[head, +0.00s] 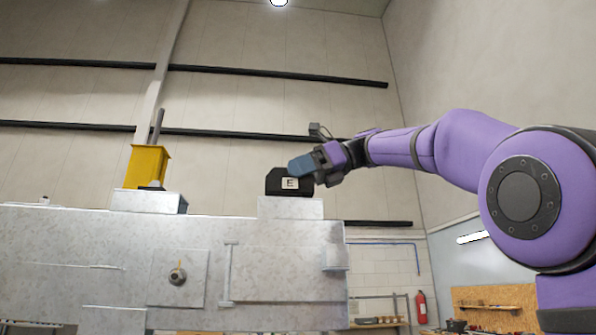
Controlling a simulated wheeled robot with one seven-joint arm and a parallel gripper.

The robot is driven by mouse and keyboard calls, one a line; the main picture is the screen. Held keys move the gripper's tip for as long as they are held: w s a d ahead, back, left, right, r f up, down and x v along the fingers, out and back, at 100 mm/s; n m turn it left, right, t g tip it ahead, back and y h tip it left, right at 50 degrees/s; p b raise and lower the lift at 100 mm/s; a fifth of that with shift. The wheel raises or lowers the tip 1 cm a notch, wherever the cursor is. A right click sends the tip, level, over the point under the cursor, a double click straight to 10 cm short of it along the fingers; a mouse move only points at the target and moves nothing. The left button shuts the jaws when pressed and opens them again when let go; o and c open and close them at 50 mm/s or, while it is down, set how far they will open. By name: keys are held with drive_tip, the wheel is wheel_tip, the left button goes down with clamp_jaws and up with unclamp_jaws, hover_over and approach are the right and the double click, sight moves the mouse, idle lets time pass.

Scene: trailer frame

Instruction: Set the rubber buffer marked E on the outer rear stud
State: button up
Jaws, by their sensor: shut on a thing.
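The rubber buffer marked E (275,182) is a black block with a white label bearing the letter E. It is in the head view, right of the middle, at the top of a raised grey metal pad (290,208) at the right end of the trailer frame (90,255). My gripper (302,166) is shut on the buffer from the right, its blue fingers across the buffer's upper right part. The buffer looks upright and level. No stud shows under it, and I cannot tell whether it rests fully on the pad.
A yellow block (149,166) with a grey post stands on another metal pad (148,201) to the left. A round knob (177,276) sticks out of the frame's side. A fire extinguisher (421,306) and a workbench lie behind at right.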

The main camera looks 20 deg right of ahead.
drive_tip(key=o, duration=1.6)
drive_tip(key=shift+c, duration=0.2)
drive_tip(key=v, duration=1)
drive_tip(key=shift+s+d, duration=0.2)
drive_tip(key=shift+d, duration=0.15)
drive_tip(key=shift+r, duration=0.1)
